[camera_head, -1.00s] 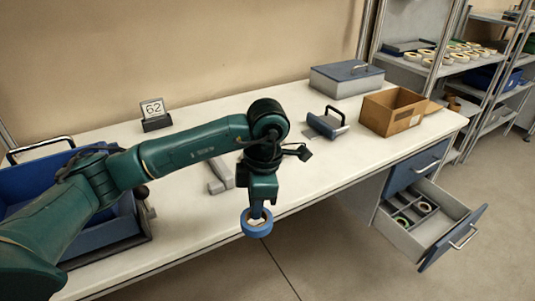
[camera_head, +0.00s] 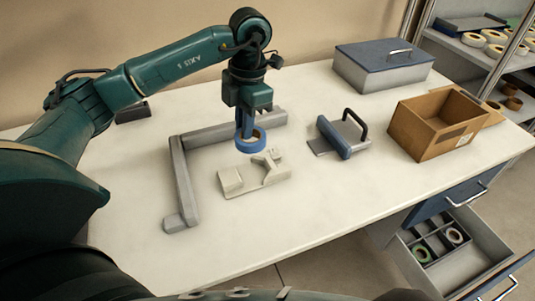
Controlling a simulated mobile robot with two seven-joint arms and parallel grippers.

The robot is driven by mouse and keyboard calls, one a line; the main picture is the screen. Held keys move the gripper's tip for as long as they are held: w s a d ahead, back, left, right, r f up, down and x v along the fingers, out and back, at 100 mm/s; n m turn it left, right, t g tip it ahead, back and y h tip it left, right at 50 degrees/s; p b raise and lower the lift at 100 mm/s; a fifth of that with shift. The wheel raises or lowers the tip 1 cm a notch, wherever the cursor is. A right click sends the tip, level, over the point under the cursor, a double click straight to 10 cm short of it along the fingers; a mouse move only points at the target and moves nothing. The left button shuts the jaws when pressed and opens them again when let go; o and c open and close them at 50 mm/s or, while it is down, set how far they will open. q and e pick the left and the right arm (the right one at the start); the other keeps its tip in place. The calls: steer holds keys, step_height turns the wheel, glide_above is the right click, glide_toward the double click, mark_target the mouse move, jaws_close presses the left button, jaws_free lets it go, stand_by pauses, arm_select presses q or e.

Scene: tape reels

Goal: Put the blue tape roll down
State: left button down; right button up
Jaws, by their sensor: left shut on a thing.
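The blue tape roll (camera_head: 259,146), a blue ring with a pale core, is held in my left gripper (camera_head: 246,127). The gripper points down and is shut on the roll. The roll appears above the worktop, just behind a beige fixture (camera_head: 275,178) and inside the corner of a grey L-shaped frame (camera_head: 183,180). I cannot tell how high it is or whether it touches anything. My right gripper is not in view.
A blue-handled tool (camera_head: 333,139) lies right of the roll. An open drawer (camera_head: 480,262) holds tape rolls at lower right. The front worktop (camera_head: 300,215) is clear.

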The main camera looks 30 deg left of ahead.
arm_select(q)
steer(key=shift+w+f, duration=0.25)
steer(key=shift+f, duration=0.1)
glide_above(247, 169)
step_height(247, 169, down, 5)
steer(key=shift+w+f+p, duration=0.1)
steer(key=shift+w+p, duration=0.05)
steer(key=shift+p, duration=0.15)
step_height(247, 169, down, 4)
steer(key=shift+r, duration=0.2)
steer(key=shift+w+f, duration=0.1)
steer(key=shift+f, duration=0.1)
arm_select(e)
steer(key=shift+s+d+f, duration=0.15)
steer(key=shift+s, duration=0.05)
arm_select(q)
steer(key=shift+f, duration=0.1)
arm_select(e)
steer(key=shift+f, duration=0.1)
arm_select(q)
steer(key=shift+f, duration=0.3)
steer(key=c, duration=1.7)
jaws_free()
steer(key=shift+r, duration=0.1)
steer(key=shift+o, duration=1.2)
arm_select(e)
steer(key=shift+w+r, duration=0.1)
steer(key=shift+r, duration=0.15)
